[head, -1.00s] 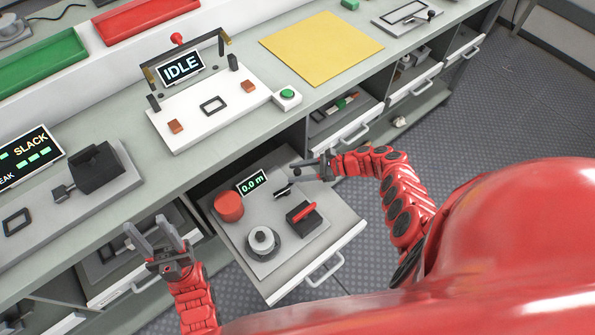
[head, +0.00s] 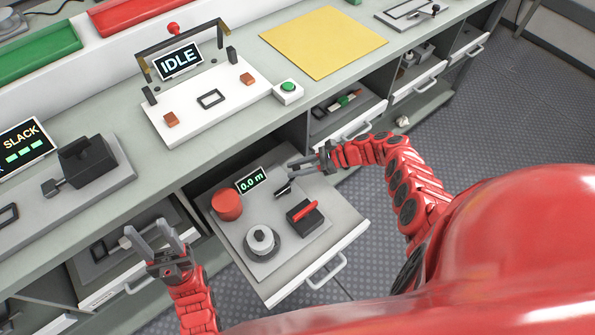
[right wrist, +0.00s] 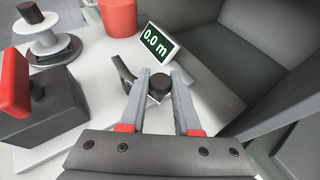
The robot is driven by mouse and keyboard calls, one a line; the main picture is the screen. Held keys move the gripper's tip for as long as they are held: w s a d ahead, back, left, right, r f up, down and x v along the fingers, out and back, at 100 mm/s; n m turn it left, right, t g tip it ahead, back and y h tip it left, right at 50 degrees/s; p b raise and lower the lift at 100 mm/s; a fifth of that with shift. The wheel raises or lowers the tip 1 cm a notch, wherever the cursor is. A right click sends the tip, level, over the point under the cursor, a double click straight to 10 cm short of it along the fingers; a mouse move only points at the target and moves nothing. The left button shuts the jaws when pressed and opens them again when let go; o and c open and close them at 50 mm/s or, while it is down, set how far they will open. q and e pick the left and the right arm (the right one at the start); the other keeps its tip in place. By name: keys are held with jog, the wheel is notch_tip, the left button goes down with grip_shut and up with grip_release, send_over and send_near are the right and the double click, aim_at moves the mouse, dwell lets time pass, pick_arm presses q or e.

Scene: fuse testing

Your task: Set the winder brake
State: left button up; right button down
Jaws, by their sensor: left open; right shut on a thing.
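The winder unit sits on a grey plate (head: 262,268) in the open drawer (head: 345,243). It carries a red cylinder (head: 227,204), a pale spool (head: 262,240), a tilted display reading 0.0 m (head: 251,180), and a dark block (head: 306,218) with a red lever (head: 304,210). A small black handle (head: 283,188) stands beside the display. My right gripper (head: 294,174) is at this handle; in the right wrist view its fingers (right wrist: 159,88) are shut around the handle's black knob (right wrist: 159,84). My left gripper (head: 148,236) is open and empty, left of the drawer.
On the bench above are a white tester with an IDLE display (head: 178,61), a green button (head: 288,87), a yellow mat (head: 323,42) and a grey fixture (head: 112,181). Another open drawer (head: 350,120) lies beyond my right gripper. The drawer walls are close around the winder.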

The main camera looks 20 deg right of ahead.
jog(key=c, duration=0.6)
grip_release()
jog(key=shift+d, duration=0.1)
jog(key=v, duration=1.7)
jog(key=shift+r+b, duration=0.2)
jog(key=shift+b, duration=0.1)
